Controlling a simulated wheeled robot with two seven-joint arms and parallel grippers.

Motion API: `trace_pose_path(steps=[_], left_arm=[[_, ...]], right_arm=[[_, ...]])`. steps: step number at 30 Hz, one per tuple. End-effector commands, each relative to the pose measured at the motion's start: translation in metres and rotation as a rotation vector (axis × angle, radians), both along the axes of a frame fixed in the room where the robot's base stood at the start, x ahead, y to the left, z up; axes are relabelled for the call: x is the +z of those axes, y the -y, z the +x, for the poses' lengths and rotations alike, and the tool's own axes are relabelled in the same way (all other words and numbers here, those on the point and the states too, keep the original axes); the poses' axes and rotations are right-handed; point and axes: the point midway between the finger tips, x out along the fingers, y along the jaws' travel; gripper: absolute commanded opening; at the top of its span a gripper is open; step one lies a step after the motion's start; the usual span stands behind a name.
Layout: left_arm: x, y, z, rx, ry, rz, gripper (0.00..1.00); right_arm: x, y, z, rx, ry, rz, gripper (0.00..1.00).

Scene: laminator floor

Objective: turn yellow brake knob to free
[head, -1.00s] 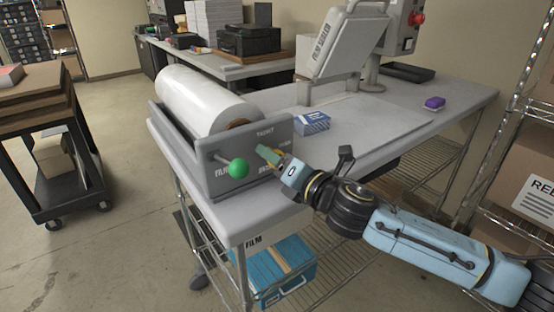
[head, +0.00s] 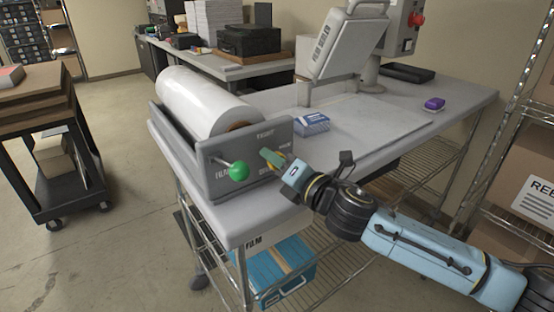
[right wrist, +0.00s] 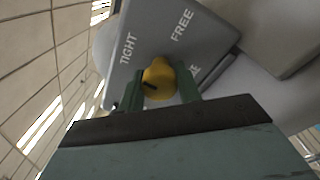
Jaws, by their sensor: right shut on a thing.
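The yellow brake knob (right wrist: 158,78) sits on the grey end plate of the film roll holder, between the two green fingers of my right gripper (right wrist: 158,92) in the right wrist view. The fingers are shut on it from both sides. A short dark mark shows on the knob's lower left. The plate (right wrist: 200,45) carries the words TIGHT to the left of the knob and FREE to its upper right; a third word is partly hidden by a finger. In the head view my right gripper (head: 272,159) is at the plate and mostly hides the knob. My left gripper is not in view.
A green ball handle (head: 238,170) sticks out of the plate just left of my right gripper. A white film roll (head: 200,100) lies behind the plate. A blue and white box (head: 312,123) stands on the table behind the gripper. The laminator (head: 343,45) stands further back.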

Motion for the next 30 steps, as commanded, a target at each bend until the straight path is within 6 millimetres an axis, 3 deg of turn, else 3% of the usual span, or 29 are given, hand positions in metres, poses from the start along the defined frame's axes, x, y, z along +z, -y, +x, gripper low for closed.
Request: trace_pose_path(steps=[30], left_arm=[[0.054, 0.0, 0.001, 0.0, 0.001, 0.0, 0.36]], right_arm=[[0.002, -0.001, 0.0, -0.002, -0.553, 0.758, 0.11]])
